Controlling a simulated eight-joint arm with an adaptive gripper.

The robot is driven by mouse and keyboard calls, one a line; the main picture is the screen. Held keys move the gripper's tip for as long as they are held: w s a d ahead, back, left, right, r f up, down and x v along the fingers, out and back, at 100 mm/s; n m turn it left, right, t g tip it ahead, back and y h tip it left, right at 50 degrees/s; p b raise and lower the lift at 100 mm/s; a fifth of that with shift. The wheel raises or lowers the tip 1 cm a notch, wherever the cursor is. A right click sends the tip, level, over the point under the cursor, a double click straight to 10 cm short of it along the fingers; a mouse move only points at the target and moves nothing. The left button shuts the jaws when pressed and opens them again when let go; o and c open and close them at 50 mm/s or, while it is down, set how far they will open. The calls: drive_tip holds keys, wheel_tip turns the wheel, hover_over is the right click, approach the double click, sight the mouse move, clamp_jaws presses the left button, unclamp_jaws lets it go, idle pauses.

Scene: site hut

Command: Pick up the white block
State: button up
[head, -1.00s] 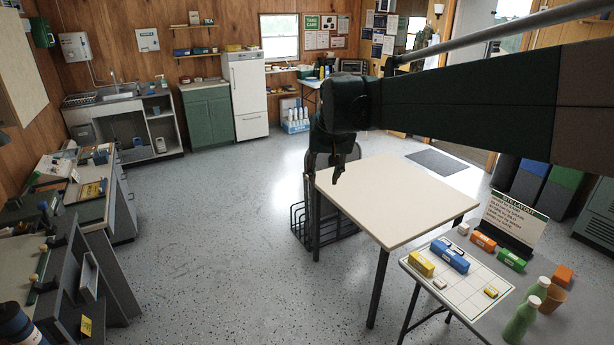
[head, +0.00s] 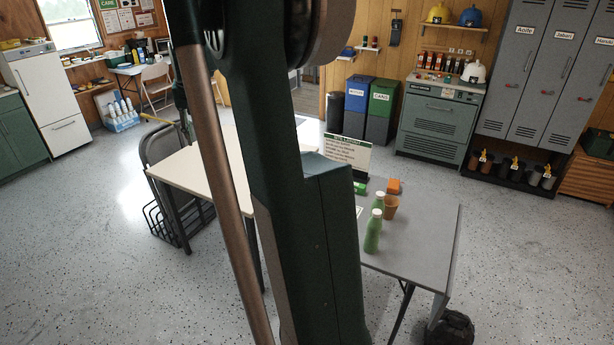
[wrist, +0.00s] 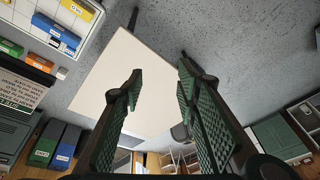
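A small whitish block (wrist: 62,72), which looks like the white block, sits near the edge of the grey table at the left of the wrist view. It is beside the coloured blocks and the layout sign (wrist: 20,86). My gripper (wrist: 160,72) is open and empty, with its two green-padded fingers apart over the pale table (wrist: 125,85). It is off to the right of the block and not touching it.
A yellow block (wrist: 78,9) and a blue block (wrist: 54,32) lie on the grid sheet. A folded chair (head: 165,155) leans by the pale table.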

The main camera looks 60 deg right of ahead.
drive_tip(key=s+d+f+m+g, duration=0.1)
drive_tip(key=d+f, duration=0.4)
drive_tip(key=d, duration=0.5)
drive_tip(key=d+f+m+b, duration=0.15)
drive_tip(key=d+f, duration=0.35)
drive_tip(key=d, duration=0.5)
drive_tip(key=s+d+f+m+g, duration=0.15)
drive_tip(key=d+f, duration=0.35)
drive_tip(key=d, duration=0.6)
drive_tip(key=s+d+f+m, duration=0.1)
drive_tip(key=s+d+f, duration=0.3)
drive_tip(key=d+f, duration=0.2)
drive_tip(key=s+d+f+m+y, duration=0.1)
drive_tip(key=s+d+f, duration=0.4)
drive_tip(key=d+f, duration=0.2)
drive_tip(key=s+d+f+m, duration=0.2)
drive_tip(key=s+d+f, duration=0.2)
drive_tip(key=d, duration=0.5)
drive_tip(key=shift+s+f+y+b, duration=0.2)
drive_tip(key=shift+f+y+b, duration=0.2)
drive_tip(key=shift+f, duration=0.8)
drive_tip(key=shift+s+d+f, duration=0.15)
drive_tip(key=shift+s+f, duration=0.1)
drive_tip(key=shift+s, duration=0.05)
drive_tip(key=shift+f, duration=1.3)
